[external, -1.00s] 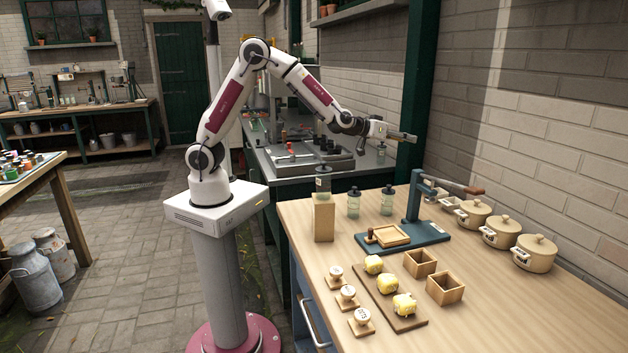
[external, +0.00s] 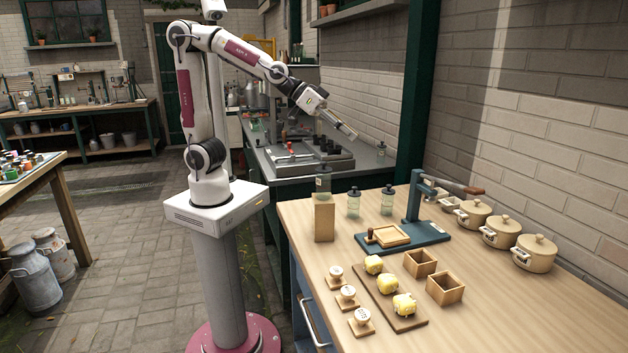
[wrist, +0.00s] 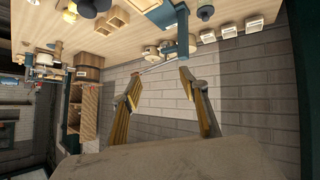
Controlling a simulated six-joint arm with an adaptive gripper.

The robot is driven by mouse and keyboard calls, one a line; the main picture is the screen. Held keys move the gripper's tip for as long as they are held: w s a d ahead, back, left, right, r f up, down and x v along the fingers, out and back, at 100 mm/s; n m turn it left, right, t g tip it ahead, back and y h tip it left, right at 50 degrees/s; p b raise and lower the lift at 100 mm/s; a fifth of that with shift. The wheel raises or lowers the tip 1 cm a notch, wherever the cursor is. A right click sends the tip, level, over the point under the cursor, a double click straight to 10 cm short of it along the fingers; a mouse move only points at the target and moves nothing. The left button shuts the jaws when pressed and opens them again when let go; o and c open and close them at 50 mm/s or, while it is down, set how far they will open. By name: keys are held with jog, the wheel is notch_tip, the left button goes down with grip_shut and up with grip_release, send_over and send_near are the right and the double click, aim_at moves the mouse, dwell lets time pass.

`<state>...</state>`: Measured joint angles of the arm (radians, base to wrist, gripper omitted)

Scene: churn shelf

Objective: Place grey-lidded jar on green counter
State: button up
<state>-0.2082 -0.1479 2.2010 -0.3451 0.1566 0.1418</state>
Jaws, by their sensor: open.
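Several pale green jars with dark grey lids show in the external view. One jar (external: 323,183) stands upright on a wooden block (external: 324,220). Two more, a left jar (external: 353,204) and a right jar (external: 387,202), stand on the wooden worktop.
A blue press (external: 414,205) stands on the worktop, with lidded pots (external: 535,254) to its right. Wooden boxes (external: 445,288), yellow blocks on a board (external: 388,298) and round stamps (external: 348,294) lie in front. Black pieces and a grey tray (external: 330,162) occupy part of the counter.

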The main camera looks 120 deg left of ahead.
jog(key=s+d+f+m+g, duration=0.1)
jog(key=s+d+f, duration=0.1)
jog(key=s, duration=0.7)
jog(key=s+d+f+m+g+h, duration=0.1)
jog(key=s+d, duration=0.3)
jog(key=s, duration=0.5)
jog(key=s+d+f+m+g, duration=0.2)
jog(key=s+d+f+g, duration=0.1)
jog(key=s, duration=0.7)
jog(key=shift+h, duration=0.3)
jog(key=shift+d, duration=0.1)
